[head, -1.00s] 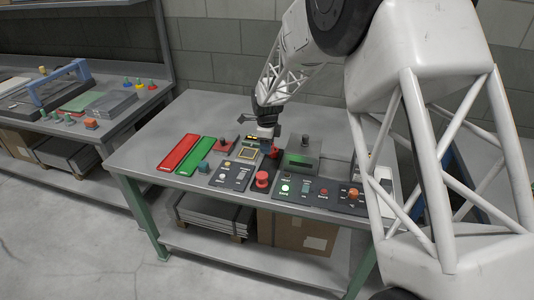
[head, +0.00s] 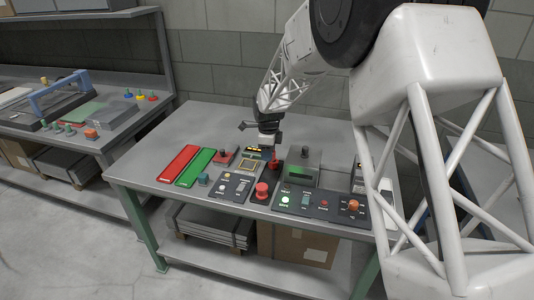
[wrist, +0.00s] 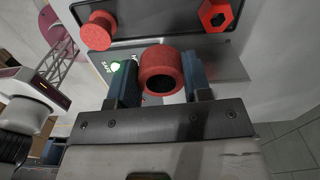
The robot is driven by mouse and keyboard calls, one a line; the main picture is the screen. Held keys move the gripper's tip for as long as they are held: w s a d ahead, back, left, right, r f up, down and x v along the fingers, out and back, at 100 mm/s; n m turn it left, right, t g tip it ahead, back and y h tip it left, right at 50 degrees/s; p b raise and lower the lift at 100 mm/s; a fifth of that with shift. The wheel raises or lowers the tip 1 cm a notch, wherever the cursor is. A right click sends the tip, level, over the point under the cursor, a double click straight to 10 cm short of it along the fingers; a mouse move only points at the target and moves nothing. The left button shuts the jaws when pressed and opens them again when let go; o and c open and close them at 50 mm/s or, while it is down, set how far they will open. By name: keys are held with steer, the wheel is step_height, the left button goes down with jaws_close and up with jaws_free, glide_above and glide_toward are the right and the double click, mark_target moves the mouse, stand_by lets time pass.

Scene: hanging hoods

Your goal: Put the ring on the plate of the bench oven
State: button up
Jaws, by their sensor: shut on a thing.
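In the wrist view, a red ring (wrist: 160,57) with a dark round hole sits between the two blue fingers of my gripper (wrist: 157,82), which are shut on it. In the head view, my gripper (head: 268,146) is over the middle of the workbench, above the dark control panels. A red piece (head: 273,162) shows just below it; I cannot tell whether this is the held ring. A grey box with a green display (head: 303,168) stands just right of my gripper. I cannot tell for sure which unit is the bench oven, and its plate is not clearly visible.
A red mushroom button (head: 262,190) stands in front of my gripper. A red bar (head: 178,163) and a green bar (head: 195,167) lie to the left. The wrist view shows a red knob (wrist: 97,32) and a red hexagonal piece (wrist: 215,15). The bench's back left (head: 215,120) is clear.

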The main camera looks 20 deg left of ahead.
mark_target(333, 181)
steer(key=w+d+r+n, duration=0.1)
steer(key=w+d+r, duration=0.1)
steer(key=d, duration=0.3)
steer(key=w+d+r+n, duration=0.1)
steer(key=w+d, duration=0.1)
steer(key=d, duration=0.3)
steer(key=w+d+r+n, duration=0.2)
steer(key=d, duration=0.4)
steer(key=shift+w+r, duration=0.15)
steer(key=shift+r, duration=0.15)
steer(key=d+f+n, duration=0.2)
steer(key=d+f, duration=0.5)
steer(key=d, duration=0.1)
steer(key=shift+s+d+f+n, duration=0.3)
steer(key=shift+d+f+n, duration=0.1)
steer(key=shift+f, duration=0.1)
steer(key=shift+f, duration=3.3)
steer(key=shift+f, duration=0.6)
steer(key=o, duration=1)
